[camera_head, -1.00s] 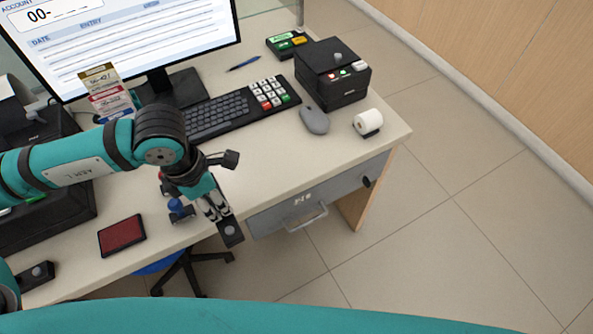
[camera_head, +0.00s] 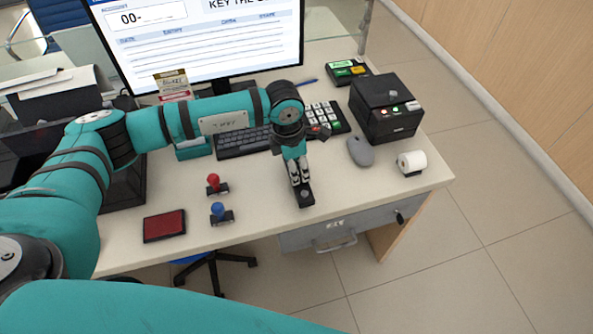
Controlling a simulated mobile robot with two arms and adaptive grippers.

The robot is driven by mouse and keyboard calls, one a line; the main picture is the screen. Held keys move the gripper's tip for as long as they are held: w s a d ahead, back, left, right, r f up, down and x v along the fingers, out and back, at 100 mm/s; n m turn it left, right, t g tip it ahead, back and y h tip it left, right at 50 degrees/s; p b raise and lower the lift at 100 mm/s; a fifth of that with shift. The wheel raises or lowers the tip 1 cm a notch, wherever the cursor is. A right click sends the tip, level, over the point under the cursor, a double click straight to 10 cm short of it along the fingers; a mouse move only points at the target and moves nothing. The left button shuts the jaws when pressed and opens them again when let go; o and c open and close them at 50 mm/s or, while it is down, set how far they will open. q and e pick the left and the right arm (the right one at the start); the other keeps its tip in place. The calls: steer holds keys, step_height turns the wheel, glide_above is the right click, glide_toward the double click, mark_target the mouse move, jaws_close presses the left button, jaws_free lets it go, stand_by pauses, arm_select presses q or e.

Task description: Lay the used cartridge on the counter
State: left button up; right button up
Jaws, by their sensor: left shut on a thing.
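My left gripper (camera_head: 302,184) points down and is shut on the used cartridge (camera_head: 305,198), a small black block with a grey knob. The cartridge is over the bare front part of the counter (camera_head: 262,213), close to the front edge. I cannot tell whether it touches the surface. The fingers hide part of it. My right gripper is not in view.
A red ink pad (camera_head: 164,226), a red stamp (camera_head: 214,184) and a blue stamp (camera_head: 220,213) lie left of the cartridge. A mouse (camera_head: 360,151), a paper roll (camera_head: 411,163) and a black device (camera_head: 387,113) stand to the right. The keyboard (camera_head: 243,143) is behind. Counter around the cartridge is clear.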

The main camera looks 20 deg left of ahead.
arm_select(q)
step_height(320, 180, down, 2)
steer(key=shift+s+f+p, duration=0.15)
steer(key=shift+p, duration=0.25)
steer(key=shift+f, duration=0.4)
steer(key=o, duration=1.2)
steer(key=shift+r, duration=0.25)
steer(key=shift+a+r, duration=0.1)
steer(key=shift+r, duration=0.15)
step_height(320, 180, up, 11)
steer(key=a+b, duration=0.1)
steer(key=b, duration=0.1)
steer(key=shift+s+b, duration=0.35)
steer(key=shift+b, duration=0.05)
